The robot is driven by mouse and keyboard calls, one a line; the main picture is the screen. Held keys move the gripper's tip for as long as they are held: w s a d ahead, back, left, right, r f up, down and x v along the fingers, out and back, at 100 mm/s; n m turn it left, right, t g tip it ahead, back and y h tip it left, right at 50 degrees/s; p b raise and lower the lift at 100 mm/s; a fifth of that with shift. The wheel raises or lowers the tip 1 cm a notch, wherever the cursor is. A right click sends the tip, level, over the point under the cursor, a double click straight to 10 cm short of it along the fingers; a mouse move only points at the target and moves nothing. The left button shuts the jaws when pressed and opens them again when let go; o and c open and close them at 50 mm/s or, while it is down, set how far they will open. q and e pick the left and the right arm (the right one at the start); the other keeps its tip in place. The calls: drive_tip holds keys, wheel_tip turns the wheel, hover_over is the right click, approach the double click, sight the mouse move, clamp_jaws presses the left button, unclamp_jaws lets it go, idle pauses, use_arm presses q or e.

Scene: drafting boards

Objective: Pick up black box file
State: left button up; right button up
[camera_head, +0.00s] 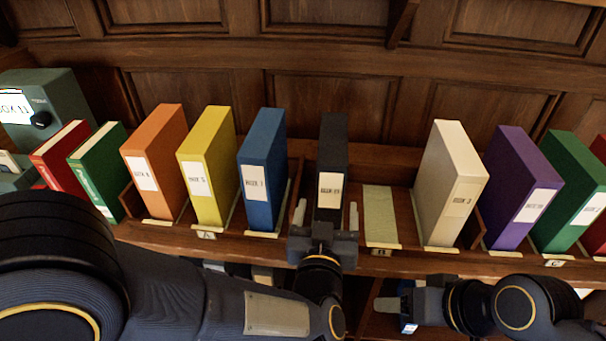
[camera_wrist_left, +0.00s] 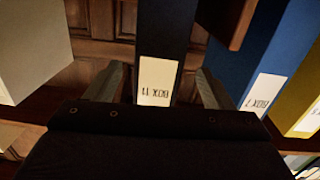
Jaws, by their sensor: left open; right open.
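The black box file (camera_head: 333,150) stands upright on the wooden shelf, between the blue box file and an empty slot. It has a white label on its spine. My left gripper (camera_head: 326,215) is open, with one finger on each side of the lower spine. In the left wrist view the black box file (camera_wrist_left: 164,35) appears upside down, between the two open fingers (camera_wrist_left: 163,88). I cannot tell whether the fingers touch it. My right gripper (camera_head: 390,303) is open and empty, low at the right, below the shelf edge.
Orange (camera_head: 155,155), yellow (camera_head: 208,160) and blue (camera_head: 262,165) box files stand left of the black one. Right of it is an empty slot with a pale base (camera_head: 380,215), then cream (camera_head: 450,180), purple (camera_head: 520,185) and green (camera_head: 575,190) files. A wooden panel wall stands behind.

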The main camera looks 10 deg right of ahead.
use_arm(q)
drive_tip(key=shift+d+f+t, duration=0.15)
drive_tip(key=shift+f+t, duration=0.15)
drive_tip(key=shift+f, duration=0.05)
drive_tip(key=shift+w+y, duration=0.2)
drive_tip(key=shift+y, duration=0.1)
drive_tip(key=p+x, duration=0.1)
drive_tip(key=x, duration=0.6)
drive_tip(key=shift+w+d+p, duration=0.1)
drive_tip(key=shift+w+p, duration=0.05)
drive_tip(key=shift+p, duration=0.2)
drive_tip(key=c, duration=1.6)
drive_tip(key=shift+r, duration=0.1)
use_arm(e)
drive_tip(key=shift+w+r, duration=0.45)
drive_tip(key=shift+r, duration=0.2)
